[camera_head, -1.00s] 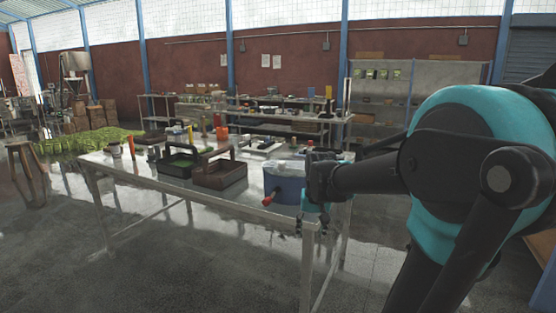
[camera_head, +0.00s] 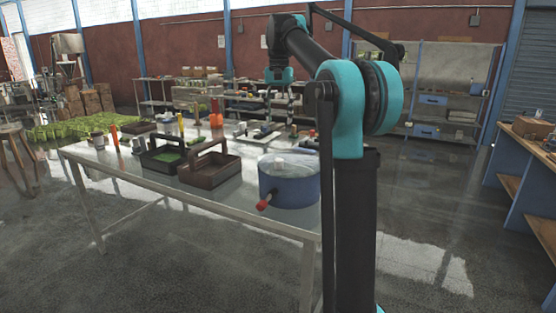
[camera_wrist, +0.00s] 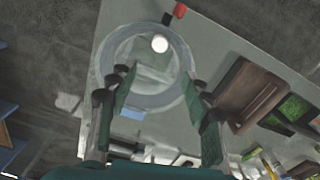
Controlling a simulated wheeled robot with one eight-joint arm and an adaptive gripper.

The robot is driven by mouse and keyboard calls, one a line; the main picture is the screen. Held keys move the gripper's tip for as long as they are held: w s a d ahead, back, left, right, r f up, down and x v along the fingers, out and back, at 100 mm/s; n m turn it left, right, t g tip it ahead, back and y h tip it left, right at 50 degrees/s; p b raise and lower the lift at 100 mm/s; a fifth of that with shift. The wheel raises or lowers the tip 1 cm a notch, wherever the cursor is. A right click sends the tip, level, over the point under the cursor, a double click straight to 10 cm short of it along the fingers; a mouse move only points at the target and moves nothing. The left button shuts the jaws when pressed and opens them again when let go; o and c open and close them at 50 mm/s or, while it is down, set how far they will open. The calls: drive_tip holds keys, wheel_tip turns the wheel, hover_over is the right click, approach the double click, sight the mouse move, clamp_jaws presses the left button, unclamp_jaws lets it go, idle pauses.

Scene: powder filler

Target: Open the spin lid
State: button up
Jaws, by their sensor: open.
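The spinner is a round blue tub (camera_head: 289,187) near the right end of the table. It has a clear, pale lid (camera_head: 283,165) with a white knob (camera_head: 279,161) on top and a red-tipped handle (camera_head: 263,202) at its front left. In the wrist view I look down on the lid (camera_wrist: 104,58), its white knob (camera_wrist: 160,44) and the red handle end (camera_wrist: 180,10). My gripper (camera_head: 279,112) is raised and points down, empty, with its fingers apart. In the wrist view my gripper (camera_wrist: 163,88) overlaps the lid's lower part, apparently well above it.
A brown wooden carrier (camera_head: 213,173) stands left of the tub, with a dark carrier (camera_head: 163,158) holding green stuff beyond it. Bottles and small items stand farther back on the table (camera_head: 130,177). Shelves line the wall. A blue workbench (camera_head: 512,180) is at the right.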

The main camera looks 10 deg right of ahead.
sight(279, 159)
wheel_tip(279, 159, down, 16)
drive_tip(key=shift+f, duration=0.15)
idle(0.3)
drive_tip(key=shift+c, duration=0.4)
clamp_jaws()
